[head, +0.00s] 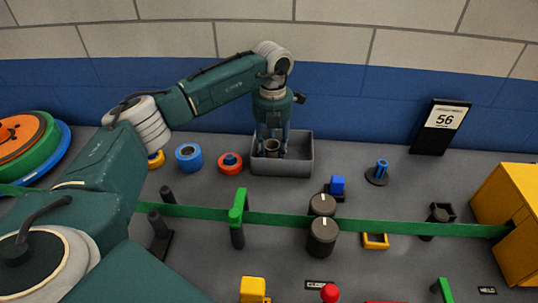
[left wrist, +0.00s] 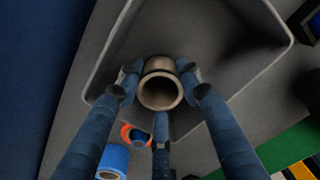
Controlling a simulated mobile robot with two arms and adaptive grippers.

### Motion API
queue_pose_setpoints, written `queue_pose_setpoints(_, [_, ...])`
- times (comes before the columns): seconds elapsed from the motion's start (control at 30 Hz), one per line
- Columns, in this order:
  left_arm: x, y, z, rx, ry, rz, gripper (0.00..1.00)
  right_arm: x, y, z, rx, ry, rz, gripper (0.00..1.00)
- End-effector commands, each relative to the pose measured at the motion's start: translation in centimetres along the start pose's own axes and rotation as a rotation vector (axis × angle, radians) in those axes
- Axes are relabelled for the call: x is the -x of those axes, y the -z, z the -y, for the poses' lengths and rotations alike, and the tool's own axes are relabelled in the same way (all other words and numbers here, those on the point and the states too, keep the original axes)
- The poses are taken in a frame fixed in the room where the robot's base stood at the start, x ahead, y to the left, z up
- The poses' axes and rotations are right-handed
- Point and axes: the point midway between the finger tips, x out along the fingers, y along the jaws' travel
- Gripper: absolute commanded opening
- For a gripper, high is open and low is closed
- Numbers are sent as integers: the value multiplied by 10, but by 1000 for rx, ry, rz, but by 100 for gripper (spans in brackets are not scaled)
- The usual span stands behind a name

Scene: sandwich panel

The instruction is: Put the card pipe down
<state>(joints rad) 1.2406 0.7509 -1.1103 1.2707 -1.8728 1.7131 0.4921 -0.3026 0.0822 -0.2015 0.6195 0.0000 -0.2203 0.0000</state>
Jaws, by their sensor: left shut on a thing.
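The card pipe (head: 272,147) is a short brown-grey tube. It also shows in the left wrist view (left wrist: 160,72), open end facing the camera. My left gripper (head: 272,153) points down into the grey open bin (head: 300,167) at the back of the bench. Its fingers are shut around the pipe, which is within the bin's walls. I cannot tell whether the pipe touches the bin floor. The bin (left wrist: 235,50) looks otherwise empty in the left wrist view. My right gripper is not in view.
A red ring-shaped roll (head: 230,163) and a blue roll (head: 189,157) lie left of the bin. A blue peg on a round base (head: 377,173) stands to its right. A green strap (head: 400,226) crosses in front, with dark knobs (head: 321,240). A sign (head: 440,127) stands at the back.

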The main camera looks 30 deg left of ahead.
Motion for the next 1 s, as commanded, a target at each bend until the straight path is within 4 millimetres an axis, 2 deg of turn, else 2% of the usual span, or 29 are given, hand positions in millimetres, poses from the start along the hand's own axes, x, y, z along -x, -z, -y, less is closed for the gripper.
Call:
queue_pose_setpoints(0.4, [-6, 0, 0, 1, 0, 1, 10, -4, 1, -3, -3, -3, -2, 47])
queue_pose_setpoints(0.43, [-5, 0, 0, 1, 0, 2, 42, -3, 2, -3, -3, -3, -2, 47])
queue_pose_setpoints(0.5, [-5, 0, 0, 1, 0, 1, 55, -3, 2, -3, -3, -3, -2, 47])
queue_pose_setpoints(0.83, [-3, -1, 0, 1, 1, 2, 55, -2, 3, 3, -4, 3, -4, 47])
queue_pose_setpoints(1.0, [11, -1, 0, 1, 1, 2, 55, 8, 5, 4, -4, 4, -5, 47])
